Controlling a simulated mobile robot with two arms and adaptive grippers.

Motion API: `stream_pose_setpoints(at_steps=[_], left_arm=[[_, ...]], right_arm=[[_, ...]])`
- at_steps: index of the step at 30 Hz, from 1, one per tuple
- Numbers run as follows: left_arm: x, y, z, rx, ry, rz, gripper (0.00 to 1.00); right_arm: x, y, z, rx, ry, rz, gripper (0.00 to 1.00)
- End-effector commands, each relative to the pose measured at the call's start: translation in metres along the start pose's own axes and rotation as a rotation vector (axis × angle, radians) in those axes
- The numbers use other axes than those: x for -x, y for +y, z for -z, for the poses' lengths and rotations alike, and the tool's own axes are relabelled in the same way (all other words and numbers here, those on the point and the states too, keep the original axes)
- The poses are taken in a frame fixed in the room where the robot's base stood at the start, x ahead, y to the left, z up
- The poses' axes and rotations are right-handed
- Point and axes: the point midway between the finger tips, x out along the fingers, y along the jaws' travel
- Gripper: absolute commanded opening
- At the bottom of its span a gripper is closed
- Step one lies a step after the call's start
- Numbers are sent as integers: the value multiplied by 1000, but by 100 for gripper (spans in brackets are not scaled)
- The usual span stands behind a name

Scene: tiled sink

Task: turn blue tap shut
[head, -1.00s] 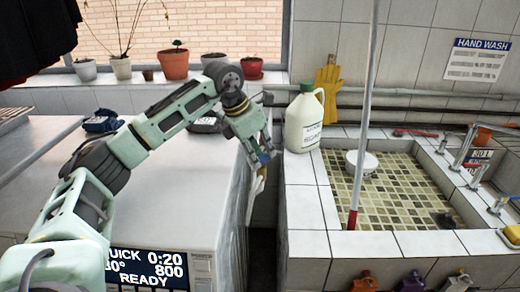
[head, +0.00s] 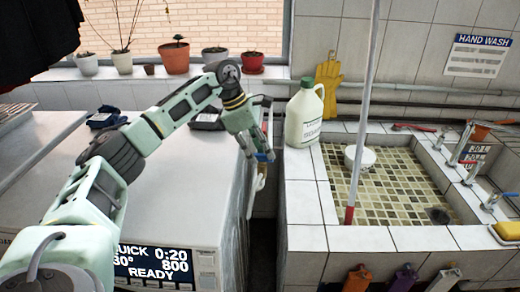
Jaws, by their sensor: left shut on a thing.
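A blue tap handle (head: 266,156) shows beside the white machine, low in the gap before the tiled sink. My left gripper (head: 256,151) reaches over the machine's right edge and is shut on this handle. The fingers cover part of it, so its exact angle is hard to see. A pale fitting (head: 261,177) hangs just below. My right gripper is not in view.
The white machine (head: 170,225) stands left of the gap. A white jug (head: 304,116) stands on the sink's tiled rim, right of the gripper. A red-and-white pole (head: 363,110) crosses the tiled basin (head: 395,190). Other taps (head: 462,145) line the sink's right side.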

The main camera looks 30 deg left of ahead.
Motion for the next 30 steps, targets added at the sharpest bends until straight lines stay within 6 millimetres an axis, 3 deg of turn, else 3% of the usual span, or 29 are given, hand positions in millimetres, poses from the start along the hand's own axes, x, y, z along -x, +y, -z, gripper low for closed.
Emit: stream_pose_setpoints(at_steps=[12, 13, 19, 30], left_arm=[[3, 2, -1, -9, -3, -5, 0], [3, 2, -1, -9, -3, -5, 13], [2, 1, 0, -8, -2, -3, 31], [4, 1, 0, -7, -1, 0, 31]], right_arm=[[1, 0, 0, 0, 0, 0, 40], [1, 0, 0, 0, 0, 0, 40], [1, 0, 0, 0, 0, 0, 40], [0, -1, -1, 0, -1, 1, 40]])
